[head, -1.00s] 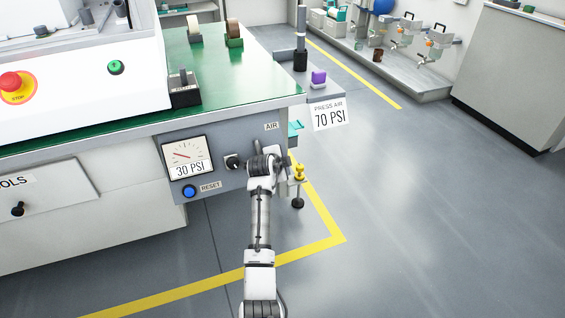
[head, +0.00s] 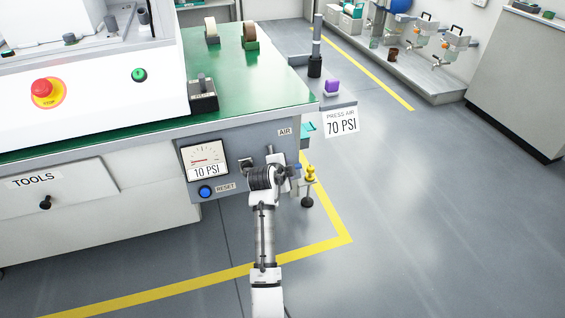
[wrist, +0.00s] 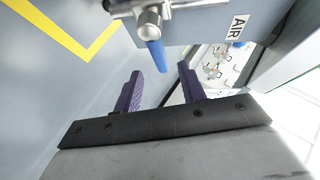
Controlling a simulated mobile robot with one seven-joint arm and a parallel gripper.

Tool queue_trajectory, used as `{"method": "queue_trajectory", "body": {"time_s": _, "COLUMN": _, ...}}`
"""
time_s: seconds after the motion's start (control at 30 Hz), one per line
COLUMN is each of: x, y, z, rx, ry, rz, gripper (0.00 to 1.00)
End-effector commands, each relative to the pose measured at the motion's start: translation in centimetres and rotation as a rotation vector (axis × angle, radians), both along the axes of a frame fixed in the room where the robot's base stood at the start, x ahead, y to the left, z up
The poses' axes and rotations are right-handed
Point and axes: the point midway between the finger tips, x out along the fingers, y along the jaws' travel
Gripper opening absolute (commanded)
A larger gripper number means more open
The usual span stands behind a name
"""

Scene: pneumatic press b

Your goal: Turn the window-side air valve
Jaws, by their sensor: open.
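The silver air valve (wrist: 150,20) with a blue lever (wrist: 156,55) shows at the top of the wrist view, mounted at the panel's edge beside the AIR label (wrist: 239,26). My gripper (wrist: 160,69) is open. Its purple fingers stand apart, and the lever's tip shows between the fingertips in the picture; I cannot tell if they touch. In the head view my wrist hides most of the valve, and my gripper (head: 286,172) is at the right end of the AIR panel (head: 228,160). The gauge (head: 204,158) there reads 10 PSI.
A blue RESET button (head: 205,192) and a partly hidden black knob (head: 246,164) are on the panel. A yellow-topped fitting (head: 310,173) stands just right of my gripper. A PRESS AIR sign (head: 341,122) reads 70 PSI. The floor to the right is clear.

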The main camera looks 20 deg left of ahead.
Motion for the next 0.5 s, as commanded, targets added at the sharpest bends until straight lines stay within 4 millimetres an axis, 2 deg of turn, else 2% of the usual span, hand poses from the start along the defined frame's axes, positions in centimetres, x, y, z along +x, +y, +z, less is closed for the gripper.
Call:
{"method": "queue_trajectory", "body": {"time_s": 0.03, "x": -0.9, "y": 0.1, "z": 1.2, "rx": -0.002, "ry": 0.0, "rz": 0.001, "gripper": 0.41}}
{"method": "queue_trajectory", "body": {"time_s": 0.2, "x": -3.0, "y": 0.2, "z": 2.5, "rx": -0.001, "ry": 0.001, "rz": 0.0, "gripper": 0.41}}
{"method": "queue_trajectory", "body": {"time_s": 0.5, "x": -4.2, "y": 0.3, "z": 3.0, "rx": -0.001, "ry": 0.001, "rz": -0.001, "gripper": 0.41}}
